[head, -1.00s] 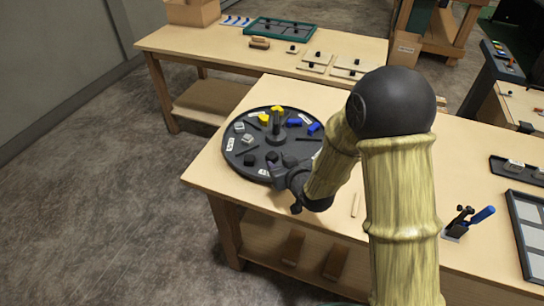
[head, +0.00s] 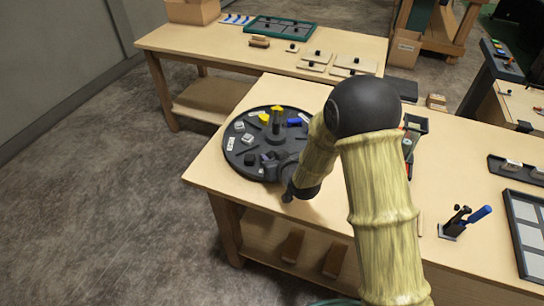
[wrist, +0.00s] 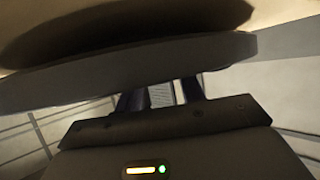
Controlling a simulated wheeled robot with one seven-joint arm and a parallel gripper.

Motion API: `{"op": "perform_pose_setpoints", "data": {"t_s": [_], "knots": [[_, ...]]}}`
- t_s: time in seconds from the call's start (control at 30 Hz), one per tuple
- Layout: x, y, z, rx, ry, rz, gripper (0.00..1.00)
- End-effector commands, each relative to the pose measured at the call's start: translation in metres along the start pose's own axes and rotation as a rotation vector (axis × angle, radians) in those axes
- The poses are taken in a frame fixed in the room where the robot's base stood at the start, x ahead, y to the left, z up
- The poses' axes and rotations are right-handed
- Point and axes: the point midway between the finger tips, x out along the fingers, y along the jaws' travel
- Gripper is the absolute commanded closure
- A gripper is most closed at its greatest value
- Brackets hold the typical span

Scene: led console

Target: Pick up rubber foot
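A round black sorting tray (head: 232,165) sits at the left end of the near table, with small parts in its compartments. Small dark pieces lie in its front part, one of them (head: 249,159) left of my gripper; which is the rubber foot I cannot tell. My gripper (head: 270,168) is at the tray's front right edge, its tips partly hidden in the head view. In the wrist view, my gripper's two dark fingers (wrist: 162,95) stand apart with a gap between them. Their ends run behind a grey rim (wrist: 130,66), and nothing is clearly held.
Yellow pieces (head: 277,109), a blue piece (head: 294,122) and grey pieces (head: 239,126) lie in other compartments. A tool holder (head: 452,229) and a sectioned tray (head: 526,222) stand at the right. A dark bin (head: 416,124) is behind my arm. The table's front left corner is bare.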

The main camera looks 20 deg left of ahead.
Motion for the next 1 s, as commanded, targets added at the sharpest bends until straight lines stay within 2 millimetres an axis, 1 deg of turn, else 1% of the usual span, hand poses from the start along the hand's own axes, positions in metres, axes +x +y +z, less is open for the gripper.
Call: {"op": "perform_pose_setpoints", "data": {"t_s": [0.23,0.27,0.3,0.37,0.4,0.77,0.87,1.0], "knots": [[0.000,0.000,0.000,0.000,0.000,0.000,0.61],[0.000,0.000,0.000,0.000,0.000,0.000,0.65],[0.000,0.000,0.000,0.000,0.000,0.000,0.73],[0.000,0.000,0.000,0.000,0.000,0.000,0.84],[0.000,0.000,0.000,0.000,0.000,0.000,0.88],[-0.001,0.000,-0.002,0.000,0.001,0.000,0.88],[-0.004,0.000,-0.008,0.000,0.001,0.000,0.88],[-0.012,0.000,-0.025,-0.001,0.004,-0.001,0.88]]}}
